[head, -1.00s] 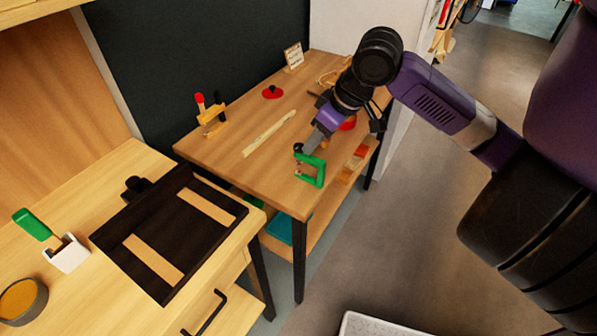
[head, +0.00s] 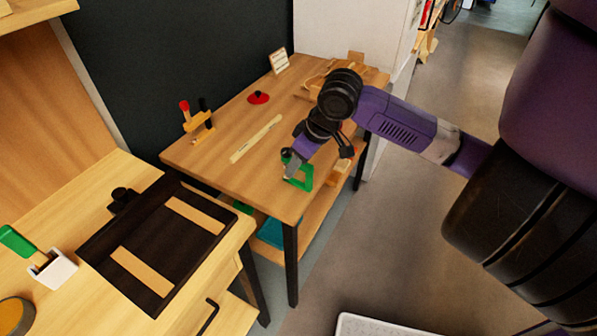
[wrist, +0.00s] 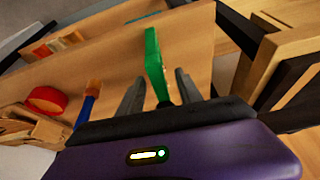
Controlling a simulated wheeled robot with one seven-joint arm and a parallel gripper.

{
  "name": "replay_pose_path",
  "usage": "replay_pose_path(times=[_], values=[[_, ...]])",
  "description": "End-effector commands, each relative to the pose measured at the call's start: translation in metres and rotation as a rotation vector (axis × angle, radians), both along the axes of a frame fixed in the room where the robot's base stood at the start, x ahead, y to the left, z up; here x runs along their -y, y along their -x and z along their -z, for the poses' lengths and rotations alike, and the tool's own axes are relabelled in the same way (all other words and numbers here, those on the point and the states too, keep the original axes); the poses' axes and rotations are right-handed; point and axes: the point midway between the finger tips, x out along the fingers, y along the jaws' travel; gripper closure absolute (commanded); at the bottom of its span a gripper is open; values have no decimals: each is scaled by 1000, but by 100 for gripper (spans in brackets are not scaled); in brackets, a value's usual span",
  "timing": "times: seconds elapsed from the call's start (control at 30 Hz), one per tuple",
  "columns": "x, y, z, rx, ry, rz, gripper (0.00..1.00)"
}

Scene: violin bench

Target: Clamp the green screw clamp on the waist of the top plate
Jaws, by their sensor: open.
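The green screw clamp (head: 304,181) stands near the right front edge of the far wooden table. Its dark screw end shows at its upper left. My gripper (head: 291,168) is right at the clamp, partly covering it. In the wrist view, the green clamp (wrist: 154,62) rises between the two grey fingers of my gripper (wrist: 158,90). The fingers are open, with a gap on each side of the clamp. I cannot make out the top plate for certain; a pale wooden piece (head: 322,75) lies at the back of the table, partly behind my arm.
The far table (head: 215,172) also holds a pale strip (head: 256,139), a clamp with a red end (head: 196,120), a red disc (head: 258,97) and a small card (head: 279,61). A near bench carries a black tray (head: 150,215) and a green-handled tool (head: 18,242).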

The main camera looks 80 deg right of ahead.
Motion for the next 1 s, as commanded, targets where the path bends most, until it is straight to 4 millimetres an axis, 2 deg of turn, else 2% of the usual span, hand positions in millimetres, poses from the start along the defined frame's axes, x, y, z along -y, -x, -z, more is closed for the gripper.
replay_pose_path(times=[0.07, 0.2, 0.27, 0.73, 0.87, 1.0], values=[[0, 0, 0, 0, 0, 0, 62], [0, 0, 0, 0, 0, 0, 90], [0, 0, 0, 0, 0, 0, 100], [0, 0, -3, 2, 1, 0, 100], [0, 0, -12, 1, 1, 0, 100], [0, 0, -32, 2, 3, -1, 100]])
